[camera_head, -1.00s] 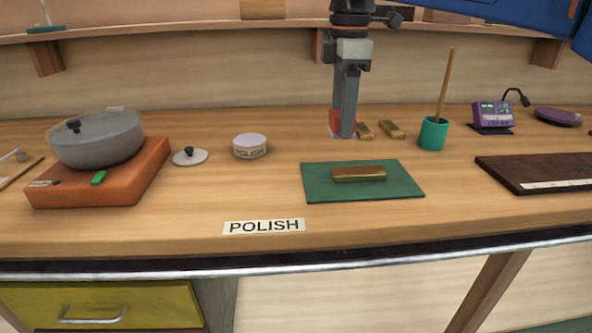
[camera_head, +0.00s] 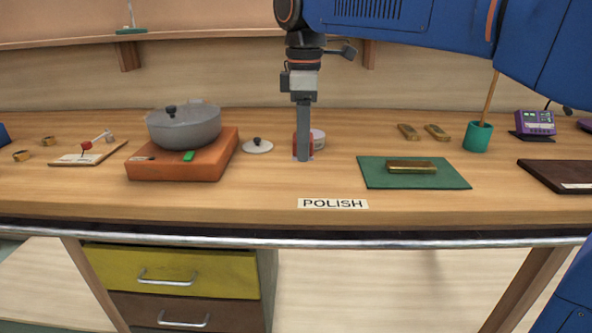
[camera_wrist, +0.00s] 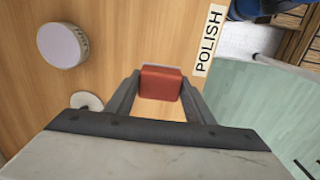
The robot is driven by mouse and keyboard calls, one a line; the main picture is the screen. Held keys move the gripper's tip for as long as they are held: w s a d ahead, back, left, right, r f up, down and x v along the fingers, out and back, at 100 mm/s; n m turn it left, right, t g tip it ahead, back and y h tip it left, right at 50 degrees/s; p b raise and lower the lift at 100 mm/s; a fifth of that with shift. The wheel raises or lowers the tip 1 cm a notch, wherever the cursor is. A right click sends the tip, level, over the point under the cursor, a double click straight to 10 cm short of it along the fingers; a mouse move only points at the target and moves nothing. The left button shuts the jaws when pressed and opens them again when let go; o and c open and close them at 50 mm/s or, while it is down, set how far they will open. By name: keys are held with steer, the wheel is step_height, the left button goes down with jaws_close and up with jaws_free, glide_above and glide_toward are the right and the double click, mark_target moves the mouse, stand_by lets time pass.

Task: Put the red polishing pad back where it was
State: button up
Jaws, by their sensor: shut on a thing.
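The red polishing pad (camera_wrist: 160,83) is a block held between the fingertips of my gripper (camera_wrist: 158,90) in the wrist view. In the head view my gripper (camera_head: 303,157) points straight down, and the red pad (camera_head: 295,146) shows as narrow red edges beside the fingers. The fingers stand low over the bench, in front of the round polish tin (camera_head: 319,137) and partly hiding it. I cannot tell whether the pad touches the bench. The tin (camera_wrist: 64,45) is apart from the pad in the wrist view.
A white lid (camera_head: 258,146) lies left of my gripper, beside an orange block (camera_head: 180,172) bearing a grey pot (camera_head: 184,128). A green mat (camera_head: 445,181) with a gold bar (camera_head: 411,167) lies to the right. A POLISH label (camera_head: 333,203) is near the front edge. Bench around the pad looks clear.

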mark_target(303, 180)
steer(key=shift+f, duration=3.1)
steer(key=o, duration=1)
steer(key=shift+f, duration=0.1)
step_height(303, 180, up, 12)
steer(key=shift+r, duration=0.15)
steer(key=shift+s, duration=0.1)
